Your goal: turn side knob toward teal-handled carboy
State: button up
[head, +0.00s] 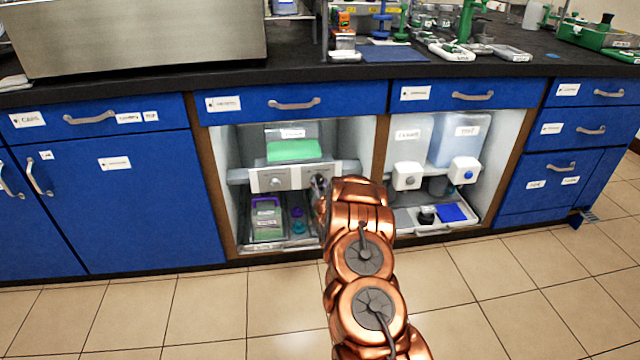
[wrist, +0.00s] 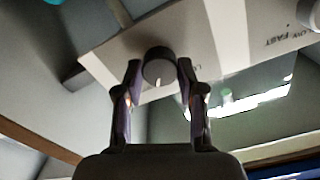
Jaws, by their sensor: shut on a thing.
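The side knob (wrist: 158,66) is a round dark grey dial with a pale pointer mark on its lower side in the wrist view. It sits on a pale printed panel (wrist: 205,35). My gripper (wrist: 159,75) has one finger on each side of the knob and is shut on it. In the head view my gripper (head: 320,187) is at the right end of the white panel (head: 268,180) in the left open bay, and my arm hides the knob. Below the panel stand a purple-handled container (head: 268,218) and a small teal-and-purple item (head: 298,222). I cannot clearly make out a teal-handled carboy.
A clear vessel with green contents (head: 293,149) stands above the panel. The right bay holds two white dispensers (head: 407,176) and a tray (head: 455,222). Wooden uprights (head: 380,150) edge the bays. The tiled floor (head: 200,310) in front is clear.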

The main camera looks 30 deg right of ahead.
jog(key=shift+f+m, duration=0.1)
jog(key=shift+m, duration=0.8)
jog(key=o, duration=1.1)
jog(key=shift+o, duration=0.2)
jog(key=shift+s, duration=0.1)
jog(key=v, duration=1.2)
